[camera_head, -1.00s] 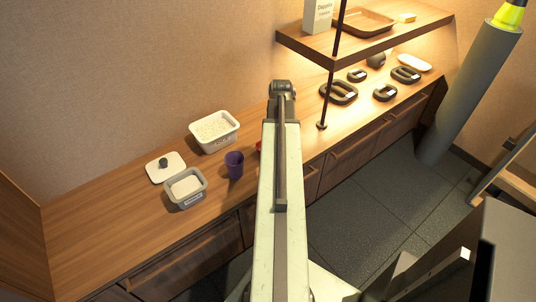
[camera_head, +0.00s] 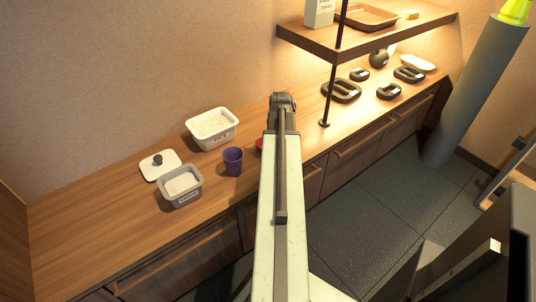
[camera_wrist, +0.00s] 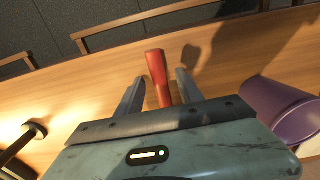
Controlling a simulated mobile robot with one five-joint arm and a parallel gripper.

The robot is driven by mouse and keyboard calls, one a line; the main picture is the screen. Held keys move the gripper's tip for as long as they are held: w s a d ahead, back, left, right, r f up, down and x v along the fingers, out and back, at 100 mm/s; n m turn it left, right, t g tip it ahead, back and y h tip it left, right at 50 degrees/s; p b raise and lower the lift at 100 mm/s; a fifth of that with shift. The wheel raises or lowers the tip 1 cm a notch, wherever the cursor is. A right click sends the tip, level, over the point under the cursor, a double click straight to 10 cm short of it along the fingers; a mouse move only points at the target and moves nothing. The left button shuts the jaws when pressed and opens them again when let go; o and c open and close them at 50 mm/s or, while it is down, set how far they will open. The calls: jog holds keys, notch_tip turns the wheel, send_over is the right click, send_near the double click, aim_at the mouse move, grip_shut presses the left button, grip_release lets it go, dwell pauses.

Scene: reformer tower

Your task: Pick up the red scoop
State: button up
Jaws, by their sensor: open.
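In the wrist view, the red scoop's handle (camera_wrist: 157,70) points up between the two fingers of my gripper (camera_wrist: 158,88). The fingers stand apart on either side of it, and the rest of the scoop is hidden behind the gripper body. I cannot tell whether either finger touches it. In the head view, only a small red part of the scoop (camera_head: 259,143) shows at the left edge of my arm. My gripper is hidden behind my arm there.
A purple cup (camera_head: 233,161) stands close to the scoop, and shows at the right in the wrist view (camera_wrist: 283,110). White (camera_head: 212,130) and grey tubs (camera_head: 181,186) and a lid (camera_head: 160,165) lie left. A thin shelf post (camera_head: 328,95) stands right. The left counter is clear.

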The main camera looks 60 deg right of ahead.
jog(key=shift+r, duration=0.1)
grip_shut()
dwell(1.2)
